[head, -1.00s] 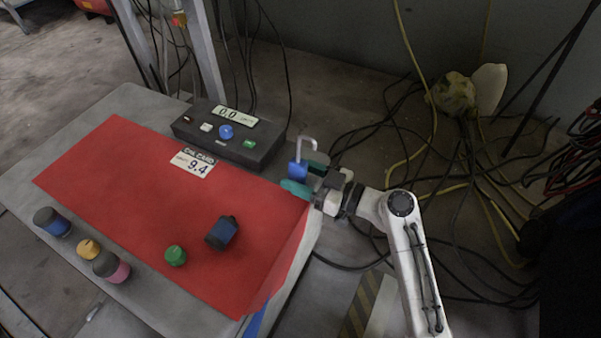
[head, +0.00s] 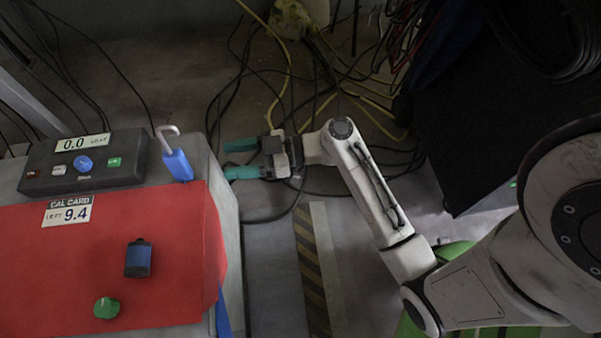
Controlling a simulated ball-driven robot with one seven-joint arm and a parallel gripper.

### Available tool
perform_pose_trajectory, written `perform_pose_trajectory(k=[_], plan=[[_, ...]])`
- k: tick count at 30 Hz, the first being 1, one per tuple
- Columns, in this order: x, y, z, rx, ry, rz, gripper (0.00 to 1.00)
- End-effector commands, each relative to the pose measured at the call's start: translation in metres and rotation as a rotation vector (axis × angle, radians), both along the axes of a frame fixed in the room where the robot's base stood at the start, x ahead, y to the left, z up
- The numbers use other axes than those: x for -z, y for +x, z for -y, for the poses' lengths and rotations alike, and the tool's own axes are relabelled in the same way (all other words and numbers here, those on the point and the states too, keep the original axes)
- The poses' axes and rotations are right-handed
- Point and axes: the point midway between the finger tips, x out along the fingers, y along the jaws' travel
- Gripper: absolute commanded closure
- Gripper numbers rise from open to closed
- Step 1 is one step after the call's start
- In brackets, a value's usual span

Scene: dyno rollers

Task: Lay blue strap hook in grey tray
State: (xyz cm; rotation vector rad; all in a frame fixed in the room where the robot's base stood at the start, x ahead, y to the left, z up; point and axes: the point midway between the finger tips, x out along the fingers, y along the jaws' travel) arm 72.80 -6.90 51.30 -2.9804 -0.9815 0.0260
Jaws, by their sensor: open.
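The blue strap hook (head: 176,163) has a blue block body and a bent light-grey metal hook at its top. It lies at the right back edge of the table, beside the dark control box. My gripper (head: 232,159) is to the right of it, past the table edge, with its two teal fingers apart and pointing left. The fingers are empty and do not touch the hook. I see no grey tray in the head view.
A red cloth (head: 150,290) covers much of the table. On it are a calibration card (head: 68,211), a dark blue cylinder (head: 138,259) and a green knob-like piece (head: 106,308). The control box (head: 85,163) stands behind. Cables (head: 285,90) lie on the floor.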

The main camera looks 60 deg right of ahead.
Motion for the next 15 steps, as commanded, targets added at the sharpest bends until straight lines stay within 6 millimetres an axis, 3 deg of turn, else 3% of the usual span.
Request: perform_pose_trajectory(k=[5,9,15], plan=[[0.036,-0.021,-0.03,-0.083,-0.045,-0.234,0.43],[0.08,-0.059,-0.05,-0.115,-0.129,-0.578,0.43],[0.115,-0.124,-0.041,0.032,-0.286,-1.042,0.43]])
